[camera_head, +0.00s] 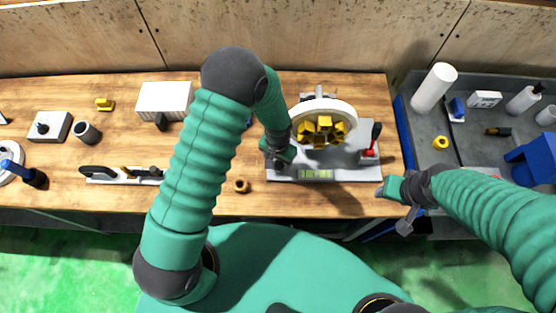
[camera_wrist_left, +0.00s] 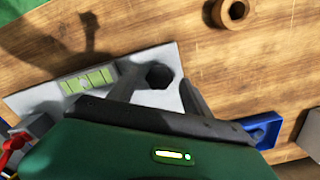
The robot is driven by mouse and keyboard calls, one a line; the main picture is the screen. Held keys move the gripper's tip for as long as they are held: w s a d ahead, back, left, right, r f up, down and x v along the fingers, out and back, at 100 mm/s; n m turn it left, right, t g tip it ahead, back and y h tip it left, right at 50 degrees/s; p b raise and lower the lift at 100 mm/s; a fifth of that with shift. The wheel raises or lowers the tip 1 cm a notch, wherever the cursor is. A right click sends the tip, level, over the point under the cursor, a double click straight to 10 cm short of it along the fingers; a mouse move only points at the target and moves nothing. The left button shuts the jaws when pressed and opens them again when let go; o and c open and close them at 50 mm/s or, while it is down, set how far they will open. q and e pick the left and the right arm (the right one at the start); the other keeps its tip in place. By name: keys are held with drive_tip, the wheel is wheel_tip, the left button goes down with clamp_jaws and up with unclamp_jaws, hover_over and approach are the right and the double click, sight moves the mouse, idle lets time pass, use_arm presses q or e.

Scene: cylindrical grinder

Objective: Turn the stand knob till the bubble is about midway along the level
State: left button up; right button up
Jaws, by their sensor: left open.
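The grey stand (camera_head: 345,172) stands on the wooden bench and carries a pale wheel with yellow parts. The green level (camera_head: 314,173) lies along its front edge and also shows in the left wrist view (camera_wrist_left: 88,80). The bubble is too small to place surely. The dark stand knob (camera_wrist_left: 160,76) is at the stand's corner. My left gripper (camera_wrist_left: 161,88) is open, with one finger on each side of the knob; contact is unclear. In the head view, my left gripper (camera_head: 278,158) hides the knob. My right gripper (camera_head: 394,205) is beyond the stand's right end; its jaw state is unclear.
A red-handled lever (camera_head: 371,148) rises at the stand's right. A wooden ring (camera_head: 242,186) lies left of the stand, and a white box (camera_head: 165,99) stands farther left. A grey tray (camera_head: 425,125) with several items is at right. Bare bench lies in front of the stand.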

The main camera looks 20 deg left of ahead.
use_arm(q)
drive_tip(key=shift+s+d+f, duration=0.1)
drive_tip(key=shift+s+f, duration=0.1)
drive_tip(key=shift+f, duration=0.05)
drive_tip(key=shift+w+f, duration=0.1)
drive_tip(key=shift+w, duration=0.05)
drive_tip(key=c, duration=0.5)
clamp_jaws()
drive_tip(key=shift+n+b, duration=0.4)
drive_tip(key=shift+n, duration=0.6)
drive_tip(key=n, duration=0.2)
drive_tip(key=shift+n, duration=0.4)
use_arm(e)
drive_tip(key=shift+s+f, duration=0.1)
drive_tip(key=shift+f, duration=0.3)
use_arm(q)
drive_tip(key=shift+o, duration=0.9)
unclamp_jaws()
drive_tip(key=o, duration=0.3)
use_arm(e)
drive_tip(key=shift+s+d, duration=0.1)
drive_tip(key=shift+s, duration=0.1)
